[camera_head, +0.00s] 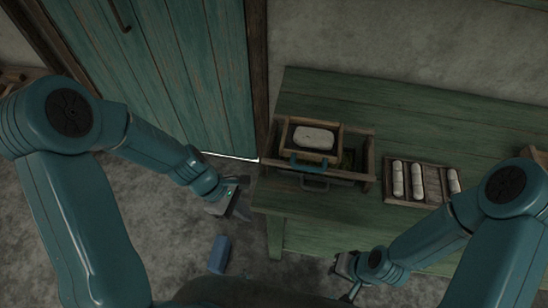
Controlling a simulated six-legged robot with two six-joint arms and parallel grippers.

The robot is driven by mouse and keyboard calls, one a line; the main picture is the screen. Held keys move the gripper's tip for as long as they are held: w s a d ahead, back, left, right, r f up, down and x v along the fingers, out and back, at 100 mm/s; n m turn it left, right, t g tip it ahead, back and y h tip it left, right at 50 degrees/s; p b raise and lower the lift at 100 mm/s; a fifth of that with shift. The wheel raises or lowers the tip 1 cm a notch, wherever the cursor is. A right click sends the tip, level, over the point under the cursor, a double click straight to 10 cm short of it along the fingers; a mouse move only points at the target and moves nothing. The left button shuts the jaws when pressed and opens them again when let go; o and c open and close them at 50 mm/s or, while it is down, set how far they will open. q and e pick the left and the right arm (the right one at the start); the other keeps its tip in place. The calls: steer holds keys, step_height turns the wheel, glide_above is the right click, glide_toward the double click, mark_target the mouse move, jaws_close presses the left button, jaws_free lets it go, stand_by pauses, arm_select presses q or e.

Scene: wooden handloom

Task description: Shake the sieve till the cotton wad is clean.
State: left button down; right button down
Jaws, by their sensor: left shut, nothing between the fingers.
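The cotton wad (314,137) is a pale, rounded slab lying in the sieve (290,137), a small wooden frame with a teal handle (308,164) at its front. The sieve rests in the upper left part of a larger wooden box (368,158) on the green table. The wad looks mostly white; fine specks are too small to tell. My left gripper (242,211) is shut and empty, left of the table's front corner and apart from the sieve. My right gripper (346,278) is low in front of the table, away from the sieve, its fingers partly hidden.
The box has a dark front handle (314,184). A wooden tray (405,199) with several white rolls sits to its right on the green table (460,122). A teal door (190,75) stands at the left. The back of the table is clear.

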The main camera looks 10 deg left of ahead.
mark_target(306, 168)
arm_select(q)
steer(key=w+a+r+n+t+h, duration=0.1)
steer(key=w+a+r+n+t, duration=0.2)
steer(key=r, duration=0.5)
steer(key=w+a+r+n+t+h, duration=0.1)
steer(key=w+r+n, duration=0.1)
steer(key=w+r, duration=0.35)
steer(key=w+d+f, duration=0.1)
steer(key=d+f, duration=0.1)
steer(key=d, duration=0.3)
steer(key=w+d+f+b, duration=0.1)
steer(key=d+f, duration=0.2)
steer(key=d, duration=0.2)
steer(key=shift+w+d, duration=0.15)
steer(key=shift+w, duration=0.25)
steer(key=shift+d, duration=0.1)
steer(key=d+b, duration=0.1)
steer(key=d, duration=0.4)
steer(key=shift+w+d, duration=0.1)
steer(key=shift+d, duration=0.3)
steer(key=shift+a, duration=0.1)
